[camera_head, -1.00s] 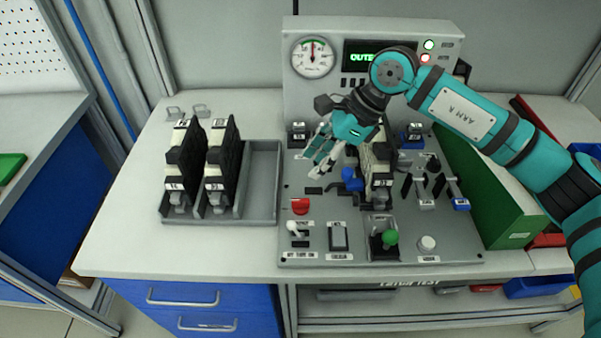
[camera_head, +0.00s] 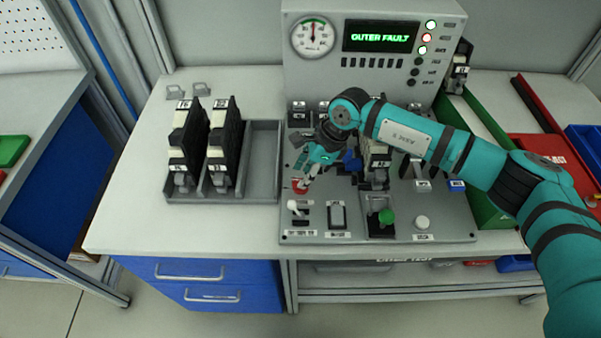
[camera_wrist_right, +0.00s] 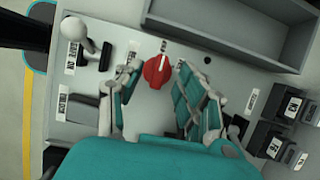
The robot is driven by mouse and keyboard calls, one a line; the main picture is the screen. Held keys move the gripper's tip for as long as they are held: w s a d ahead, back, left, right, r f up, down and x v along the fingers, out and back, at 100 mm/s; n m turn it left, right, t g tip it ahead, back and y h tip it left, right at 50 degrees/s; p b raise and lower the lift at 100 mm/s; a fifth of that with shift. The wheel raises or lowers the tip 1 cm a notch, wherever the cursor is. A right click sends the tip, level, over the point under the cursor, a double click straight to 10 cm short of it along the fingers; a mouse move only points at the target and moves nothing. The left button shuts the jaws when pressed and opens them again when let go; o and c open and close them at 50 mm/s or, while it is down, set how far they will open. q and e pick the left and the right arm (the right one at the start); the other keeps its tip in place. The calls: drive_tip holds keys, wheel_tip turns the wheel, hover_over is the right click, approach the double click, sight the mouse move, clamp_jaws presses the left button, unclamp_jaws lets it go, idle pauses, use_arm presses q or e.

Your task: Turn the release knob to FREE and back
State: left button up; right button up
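The release knob is a red knob (camera_head: 300,185) at the left of the grey test panel (camera_head: 440,225). In the right wrist view the red knob (camera_wrist_right: 157,72) shows a white pointer line, with small labels around it that I cannot read. My right gripper (camera_head: 308,178) is just above the knob in the head view. In the right wrist view its teal fingers (camera_wrist_right: 155,95) are spread, one to each side of the knob, with gaps visible. Whether they touch the knob I cannot tell, but it looks free. My left gripper is not in view.
The display (camera_head: 381,37) reads "OUTER FAULT". A grey tray (camera_head: 262,160) with two black-and-white units is at the left. A green bin (camera_head: 485,210) is at the right.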

drive_tip(key=shift+a+f, duration=0.3)
drive_tip(key=shift+f, duration=0.3)
drive_tip(key=shift+a+f, duration=0.15)
drive_tip(key=shift+f, duration=0.2)
drive_tip(key=shift+a+f, duration=0.1)
drive_tip(key=shift+f, duration=0.15)
drive_tip(key=c, duration=0.8)
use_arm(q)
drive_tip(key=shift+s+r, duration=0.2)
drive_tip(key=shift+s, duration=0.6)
